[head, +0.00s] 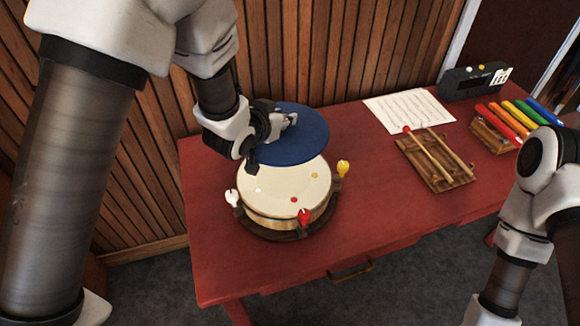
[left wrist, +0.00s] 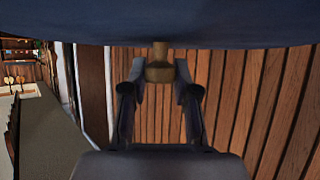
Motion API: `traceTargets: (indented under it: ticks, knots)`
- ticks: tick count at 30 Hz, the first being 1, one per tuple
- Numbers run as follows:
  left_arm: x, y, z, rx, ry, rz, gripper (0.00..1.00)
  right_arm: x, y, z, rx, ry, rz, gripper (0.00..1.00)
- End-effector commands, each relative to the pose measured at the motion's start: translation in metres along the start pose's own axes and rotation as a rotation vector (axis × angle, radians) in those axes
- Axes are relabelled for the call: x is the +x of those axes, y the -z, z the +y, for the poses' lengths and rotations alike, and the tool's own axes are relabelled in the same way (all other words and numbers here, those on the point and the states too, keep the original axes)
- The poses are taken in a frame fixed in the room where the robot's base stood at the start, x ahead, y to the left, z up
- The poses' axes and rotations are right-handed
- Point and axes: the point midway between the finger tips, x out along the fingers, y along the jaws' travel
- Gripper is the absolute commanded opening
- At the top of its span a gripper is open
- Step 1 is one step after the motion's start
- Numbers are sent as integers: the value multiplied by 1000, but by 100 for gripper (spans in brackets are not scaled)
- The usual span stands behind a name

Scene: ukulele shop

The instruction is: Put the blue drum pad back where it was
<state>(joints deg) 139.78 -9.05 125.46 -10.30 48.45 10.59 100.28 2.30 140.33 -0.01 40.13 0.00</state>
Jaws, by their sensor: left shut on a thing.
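The blue drum pad (head: 300,137) is a flat round disc, held above the back part of the cream drum (head: 278,189). My left gripper (head: 287,119) is shut on it. In the left wrist view, the fingers (left wrist: 160,78) close around a brass-coloured knob (left wrist: 159,72) below the dark blue disc (left wrist: 200,28). The drum has white, red and yellow clamps (head: 304,217) at its rim and a few coloured dots on its head. The pad hides the drum's far edge. My right arm comes in at the right, but its gripper does not show.
The red table (head: 370,215) also holds a wooden rack with sticks (head: 436,162), a paper sheet (head: 407,111), a dark box-shaped device (head: 474,82) and a wooden block with coloured tubes (head: 490,134). A slatted wood wall (head: 300,50) stands behind. The table's front middle is clear.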

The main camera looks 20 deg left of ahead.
Motion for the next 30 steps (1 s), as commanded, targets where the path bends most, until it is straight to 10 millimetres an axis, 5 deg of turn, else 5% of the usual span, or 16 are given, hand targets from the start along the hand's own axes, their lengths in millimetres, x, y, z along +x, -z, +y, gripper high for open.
traceTargets:
  ticks: [1, 10, 30]
  knots:
    - [10, -18, 0, 0, 0, 1, 0, 20, -1, 0, 0, 0, -2, 0]
    - [31, -56, 0, 0, 0, 2, 0, 64, -1, 0, 0, 0, -2, 0]
    - [78, -143, 0, 0, 1, 2, 0, 52, -1, 0, 0, 0, -2, 0]
